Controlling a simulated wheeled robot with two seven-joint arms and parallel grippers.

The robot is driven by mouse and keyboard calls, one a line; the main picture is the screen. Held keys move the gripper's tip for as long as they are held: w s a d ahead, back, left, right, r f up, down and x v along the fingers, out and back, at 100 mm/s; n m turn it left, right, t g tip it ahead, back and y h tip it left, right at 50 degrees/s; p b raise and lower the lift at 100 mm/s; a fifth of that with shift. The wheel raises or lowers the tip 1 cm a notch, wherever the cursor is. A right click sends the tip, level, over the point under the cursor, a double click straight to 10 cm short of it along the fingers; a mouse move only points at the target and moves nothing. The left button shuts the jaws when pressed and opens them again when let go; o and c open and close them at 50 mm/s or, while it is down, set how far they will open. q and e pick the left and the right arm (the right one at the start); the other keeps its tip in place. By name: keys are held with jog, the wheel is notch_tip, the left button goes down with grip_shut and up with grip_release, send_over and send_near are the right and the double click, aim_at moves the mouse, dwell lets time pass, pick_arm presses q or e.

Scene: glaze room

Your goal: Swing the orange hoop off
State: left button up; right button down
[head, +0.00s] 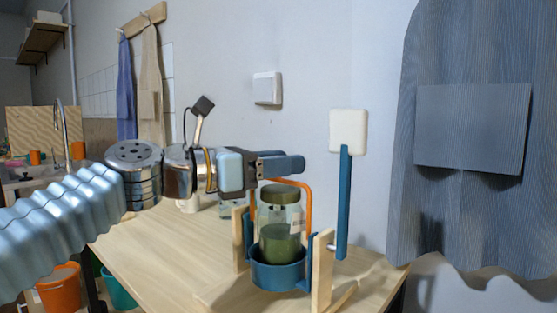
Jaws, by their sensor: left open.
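The orange hoop (309,203) stands upright as an arch over and behind the glass jar (280,222). My left gripper (297,165) is open, just above the jar lid and close to the hoop's top in the picture. I cannot tell whether it touches the hoop. My right gripper is not in view.
A blue upright bar (344,205) with a cream pad (348,131) stands right of the jar. The wooden table (170,255) is clear at front left. An orange bucket (58,290) is below left.

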pick_arm(q)
grip_shut()
jog(key=shift+w+d+p, duration=0.35)
jog(key=shift+p, duration=0.2)
dwell(0.5)
jog(key=shift+w+d, duration=0.1)
jog(key=shift+d, duration=0.05)
jog(key=shift+w+d+r+p, duration=0.1)
jog(key=shift+w+d+p, duration=0.1)
jog(key=shift+p, duration=0.15)
jog(key=shift+w+d+f+n+g+y, duration=0.2)
jog(key=shift+w+d+g+y, duration=0.15)
jog(key=shift+y, duration=0.2)
jog(key=shift+w+d+f+n+g+y, duration=0.15)
jog(key=shift+w+d+n+g+y, duration=0.1)
jog(key=shift+w+d+y, duration=0.25)
jog(key=shift+w+d+f+n+g+y, duration=0.45)
jog(key=shift+w+d+f+g+y, duration=0.35)
jog(key=shift+y, duration=0.45)
